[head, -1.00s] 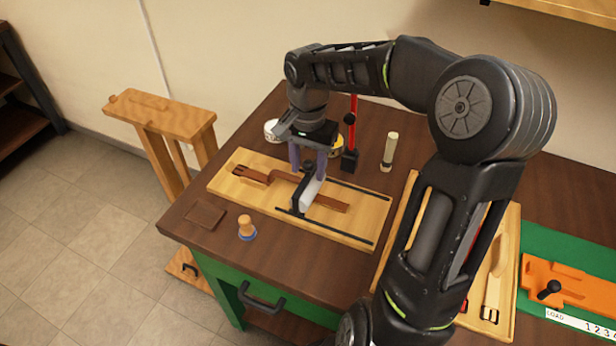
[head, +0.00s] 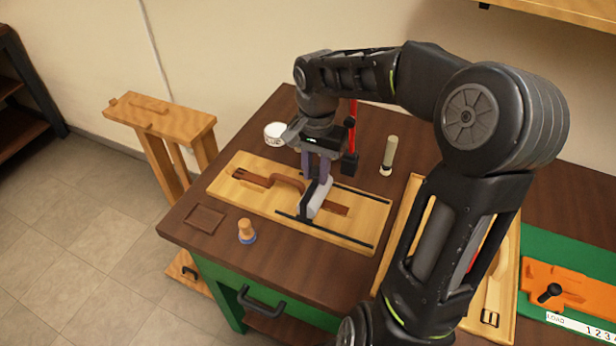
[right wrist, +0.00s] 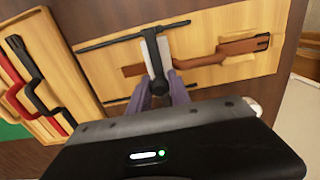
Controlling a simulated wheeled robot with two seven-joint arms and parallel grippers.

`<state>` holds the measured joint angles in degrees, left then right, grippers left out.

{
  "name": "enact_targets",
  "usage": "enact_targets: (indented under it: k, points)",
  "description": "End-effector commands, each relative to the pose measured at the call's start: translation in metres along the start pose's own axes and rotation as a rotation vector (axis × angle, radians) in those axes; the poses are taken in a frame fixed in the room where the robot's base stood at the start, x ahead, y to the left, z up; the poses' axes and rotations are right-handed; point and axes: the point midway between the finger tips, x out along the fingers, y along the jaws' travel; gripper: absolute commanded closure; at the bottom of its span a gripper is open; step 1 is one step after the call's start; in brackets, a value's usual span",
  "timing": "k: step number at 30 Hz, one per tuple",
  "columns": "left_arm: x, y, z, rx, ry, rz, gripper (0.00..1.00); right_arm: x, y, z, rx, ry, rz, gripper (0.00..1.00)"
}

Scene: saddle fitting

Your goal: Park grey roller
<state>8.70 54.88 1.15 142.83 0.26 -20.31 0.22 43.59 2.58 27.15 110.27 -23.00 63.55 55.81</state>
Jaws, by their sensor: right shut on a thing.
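The grey roller (head: 318,200) is a pale grey bar in a dark frame, lying across two thin black rails on a light wooden board (head: 245,203). It also shows in the right wrist view (right wrist: 155,52). A brown leather strap (head: 287,182) lies along the board and passes under the roller, with its end out to the right. My right gripper (head: 318,178) is over the roller, its purple fingers shut on the roller's dark handle (right wrist: 160,86). The fingers partly hide the handle. My left gripper is out of view.
A red-and-black upright tool (head: 350,150), a pale cylinder (head: 389,155) and a white cup (head: 274,132) stand behind the board. A wooden stamp (head: 246,230) and a dark leather patch (head: 205,216) are at the front left. A tray (head: 492,275) lies to the right.

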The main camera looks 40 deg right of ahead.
Motion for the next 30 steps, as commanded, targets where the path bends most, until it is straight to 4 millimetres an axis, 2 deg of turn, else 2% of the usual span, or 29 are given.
enact_targets:
  k: [12,22,30]
  points:
    - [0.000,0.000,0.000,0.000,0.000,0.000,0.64,0.000,0.002,0.000,-0.001,0.000,-0.004,0.96]
    - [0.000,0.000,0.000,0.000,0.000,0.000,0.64,0.000,0.019,0.000,0.001,0.001,-0.002,0.96]
    - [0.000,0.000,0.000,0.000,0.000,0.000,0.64,0.000,0.021,0.000,-0.001,0.000,-0.003,0.96]
